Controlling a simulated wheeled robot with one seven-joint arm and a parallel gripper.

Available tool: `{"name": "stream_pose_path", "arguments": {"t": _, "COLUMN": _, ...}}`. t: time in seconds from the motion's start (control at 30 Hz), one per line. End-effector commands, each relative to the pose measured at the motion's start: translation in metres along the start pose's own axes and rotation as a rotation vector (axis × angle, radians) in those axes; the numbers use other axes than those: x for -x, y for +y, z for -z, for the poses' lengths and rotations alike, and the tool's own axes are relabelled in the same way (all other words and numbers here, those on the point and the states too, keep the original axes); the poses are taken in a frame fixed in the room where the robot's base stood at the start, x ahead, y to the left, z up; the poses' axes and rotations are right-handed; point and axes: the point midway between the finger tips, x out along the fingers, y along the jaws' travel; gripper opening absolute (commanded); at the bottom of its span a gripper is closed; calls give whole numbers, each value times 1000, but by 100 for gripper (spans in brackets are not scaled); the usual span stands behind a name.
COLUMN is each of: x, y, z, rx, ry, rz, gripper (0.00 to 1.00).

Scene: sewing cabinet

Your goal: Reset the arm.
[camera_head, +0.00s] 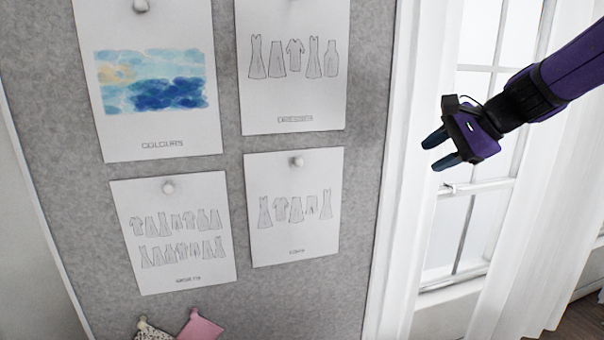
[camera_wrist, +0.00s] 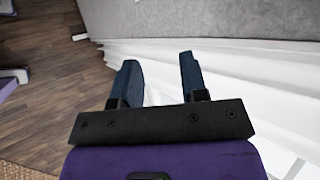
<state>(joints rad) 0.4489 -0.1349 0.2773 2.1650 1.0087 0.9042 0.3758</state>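My gripper (camera_head: 437,150) is at the right of the head view, at the end of my purple and black arm. It is raised in front of the window and points left. Its two dark blue fingers are apart with nothing between them. In the wrist view my gripper (camera_wrist: 160,80) also shows open and empty, with white curtain or frame surfaces beyond the fingers.
A grey pinboard (camera_head: 360,190) with several pinned sheets fills the left of the head view. A window (camera_head: 475,190) and a white curtain (camera_head: 540,250) stand behind my gripper. Wooden floor (camera_wrist: 50,70) shows at the left of the wrist view.

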Motion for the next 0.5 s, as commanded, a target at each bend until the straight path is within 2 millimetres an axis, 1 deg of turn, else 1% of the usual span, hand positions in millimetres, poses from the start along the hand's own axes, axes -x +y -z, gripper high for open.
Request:
{"name": "stream_pose_path", "arguments": {"t": 0.03, "x": 7, "y": 14, "z": -17, "rx": 91, "ry": 22, "rz": -44, "gripper": 40}}
{"name": "stream_pose_path", "arguments": {"t": 0.1, "x": 16, "y": 34, "z": -34, "rx": 216, "ry": 53, "rz": -109, "gripper": 40}}
{"name": "stream_pose_path", "arguments": {"t": 0.2, "x": 32, "y": 64, "z": -53, "rx": 394, "ry": 96, "rz": -198, "gripper": 40}}
{"name": "stream_pose_path", "arguments": {"t": 0.33, "x": 55, "y": 104, "z": -72, "rx": 619, "ry": 146, "rz": -308, "gripper": 40}}
{"name": "stream_pose_path", "arguments": {"t": 0.5, "x": 86, "y": 154, "z": -84, "rx": 899, "ry": 205, "rz": -442, "gripper": 40}}
